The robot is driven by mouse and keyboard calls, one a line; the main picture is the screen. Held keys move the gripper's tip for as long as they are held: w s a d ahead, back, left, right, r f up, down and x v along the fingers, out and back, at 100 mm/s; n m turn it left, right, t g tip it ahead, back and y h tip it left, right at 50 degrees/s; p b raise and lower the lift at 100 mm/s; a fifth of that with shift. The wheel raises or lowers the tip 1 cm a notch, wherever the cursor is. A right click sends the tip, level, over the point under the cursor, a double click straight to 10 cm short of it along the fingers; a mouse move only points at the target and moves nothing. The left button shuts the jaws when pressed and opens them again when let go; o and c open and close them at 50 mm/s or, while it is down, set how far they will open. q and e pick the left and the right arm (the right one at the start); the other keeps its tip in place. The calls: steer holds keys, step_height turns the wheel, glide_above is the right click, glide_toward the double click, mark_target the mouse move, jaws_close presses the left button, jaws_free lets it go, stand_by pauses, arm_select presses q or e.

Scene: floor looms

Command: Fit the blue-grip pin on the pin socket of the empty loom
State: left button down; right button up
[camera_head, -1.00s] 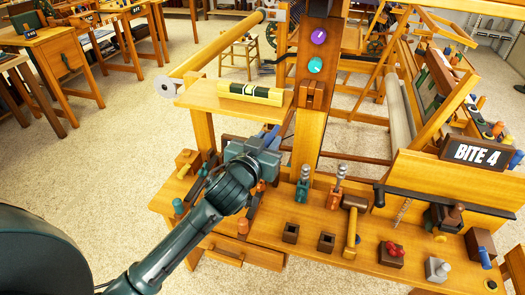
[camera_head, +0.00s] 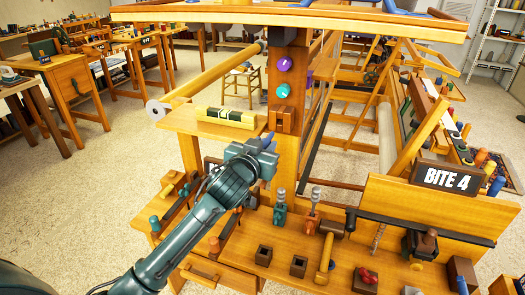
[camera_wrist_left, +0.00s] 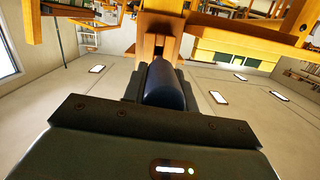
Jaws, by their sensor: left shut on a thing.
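My left gripper (camera_head: 262,150) is shut on the blue-grip pin, near the upright post of the loom. A little blue of the pin (camera_head: 267,138) shows at the jaws in the head view. In the left wrist view the dark blue grip (camera_wrist_left: 163,85) fills the middle, pointing at a wooden slotted block. That block, which looks like the pin socket (camera_head: 283,119), is on the post below a purple and a teal knob. It also shows in the wrist view (camera_wrist_left: 158,46). The pin's tip is hidden, and I cannot tell whether it touches the socket. My right gripper is out of view.
A shelf (camera_head: 185,122) with a yellow-and-black block (camera_head: 227,117) is left of the post. The bench below holds two screwdriver-like tools, a mallet (camera_head: 325,255) and small square holders. A "BITE 4" sign (camera_head: 447,179) stands at right.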

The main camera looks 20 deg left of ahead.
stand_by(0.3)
arm_select(q)
steer(key=shift+r+p, duration=0.15)
steer(key=shift+p, duration=0.25)
steer(key=shift+w, duration=0.25)
steer(key=shift+w+b, duration=0.35)
steer(key=shift+w, duration=1.8)
steer(key=shift+w, duration=0.15)
